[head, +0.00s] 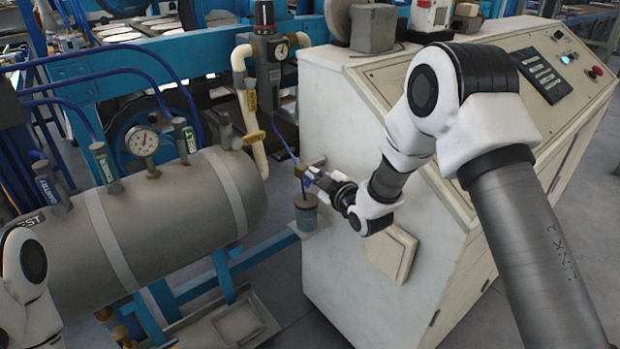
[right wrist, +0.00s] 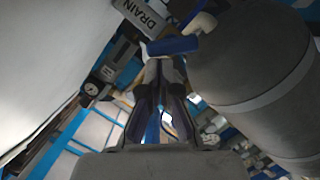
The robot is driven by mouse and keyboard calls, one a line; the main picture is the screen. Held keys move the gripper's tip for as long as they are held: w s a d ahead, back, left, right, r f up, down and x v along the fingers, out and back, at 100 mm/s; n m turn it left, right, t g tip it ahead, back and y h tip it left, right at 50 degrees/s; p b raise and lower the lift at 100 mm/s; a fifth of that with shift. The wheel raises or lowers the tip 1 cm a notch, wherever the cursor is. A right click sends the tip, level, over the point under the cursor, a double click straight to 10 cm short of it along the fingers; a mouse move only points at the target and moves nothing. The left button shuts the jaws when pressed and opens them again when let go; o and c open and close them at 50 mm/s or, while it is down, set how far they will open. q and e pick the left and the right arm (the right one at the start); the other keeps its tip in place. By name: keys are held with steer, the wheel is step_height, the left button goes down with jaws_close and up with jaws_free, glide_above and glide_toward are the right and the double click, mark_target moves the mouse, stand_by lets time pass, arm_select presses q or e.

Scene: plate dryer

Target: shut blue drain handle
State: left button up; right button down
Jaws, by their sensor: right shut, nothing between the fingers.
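The blue drain handle (right wrist: 173,45) shows in the right wrist view as a short blue bar, lying roughly crosswise beside a grey tag marked DRAIN (right wrist: 146,14). My right gripper (head: 316,178) is at the small valve fittings between the grey tank and the white cabinet. Its fingers are shut and empty. In the right wrist view the fingertips (right wrist: 160,66) appear just below the handle; whether they touch it, I cannot tell. In the head view the gripper and fittings largely hide the handle. My left gripper is out of view; only part of that arm shows at lower left.
The grey tank (head: 165,220) with a gauge (head: 142,141) and tagged valves fills the left. The white cabinet (head: 335,110) stands close on the right. A grey cup (head: 306,212) is just below my right gripper. A tray (head: 238,322) lies on the floor.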

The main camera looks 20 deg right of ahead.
steer(key=m, duration=0.2)
steer(key=d+m+g+y+p, duration=0.1)
steer(key=m, duration=0.1)
steer(key=d+m+y+p, duration=0.1)
steer(key=m, duration=0.1)
steer(key=shift+w, duration=0.35)
steer(key=shift+d+f+p, duration=0.1)
steer(key=shift+p, duration=0.2)
stand_by(0.3)
